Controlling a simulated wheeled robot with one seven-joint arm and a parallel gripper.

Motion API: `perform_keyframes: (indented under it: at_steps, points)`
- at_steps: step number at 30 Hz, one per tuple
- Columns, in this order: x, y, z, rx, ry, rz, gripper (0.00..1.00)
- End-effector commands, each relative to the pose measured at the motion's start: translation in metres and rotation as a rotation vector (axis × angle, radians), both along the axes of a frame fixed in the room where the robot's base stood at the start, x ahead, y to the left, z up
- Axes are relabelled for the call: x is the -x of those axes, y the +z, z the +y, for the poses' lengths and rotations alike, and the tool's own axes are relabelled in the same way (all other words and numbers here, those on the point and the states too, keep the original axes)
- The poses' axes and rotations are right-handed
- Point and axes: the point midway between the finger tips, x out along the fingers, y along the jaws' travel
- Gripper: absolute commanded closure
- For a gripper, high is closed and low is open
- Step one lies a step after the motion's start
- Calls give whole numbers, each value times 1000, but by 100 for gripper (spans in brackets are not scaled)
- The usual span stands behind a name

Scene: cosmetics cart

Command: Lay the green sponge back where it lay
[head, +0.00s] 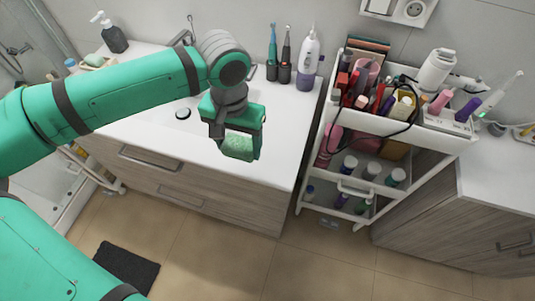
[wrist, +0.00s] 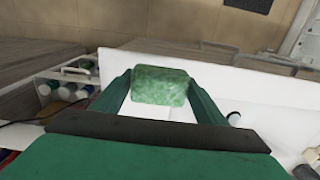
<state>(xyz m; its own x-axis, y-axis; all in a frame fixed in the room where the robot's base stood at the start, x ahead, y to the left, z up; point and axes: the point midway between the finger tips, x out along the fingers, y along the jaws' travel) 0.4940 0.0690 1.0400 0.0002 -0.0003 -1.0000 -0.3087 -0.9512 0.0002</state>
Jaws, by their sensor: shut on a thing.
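The green sponge (head: 238,146) is a speckled green block held between the fingers of my gripper (head: 236,132). In the head view it hangs in the air in front of the white washbasin counter, near its front edge. In the wrist view the sponge (wrist: 160,87) sits between the two fingertips, with the white counter behind it. My gripper is shut on it. The height of the sponge above the counter is hard to tell.
The white counter (head: 278,136) has clear room right of my gripper. Electric toothbrushes (head: 285,55) and a white-purple bottle (head: 308,60) stand at its back. A loaded white cart (head: 448,137) stands to the right. A soap dispenser (head: 113,36) and a dish (head: 97,62) are at back left.

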Motion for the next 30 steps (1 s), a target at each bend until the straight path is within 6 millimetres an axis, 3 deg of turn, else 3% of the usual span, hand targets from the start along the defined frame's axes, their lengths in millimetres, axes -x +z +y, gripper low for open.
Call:
perform_keyframes:
  at_steps: [3,10,21,27,30]
  points:
    - [-11,-12,-24,1,-5,1,52]
    - [-25,-48,-51,2,-4,2,52]
    - [-33,-71,-69,1,-4,1,52]
    - [-33,-98,-68,2,-2,3,52]
    - [-33,-101,-68,1,-2,0,52]
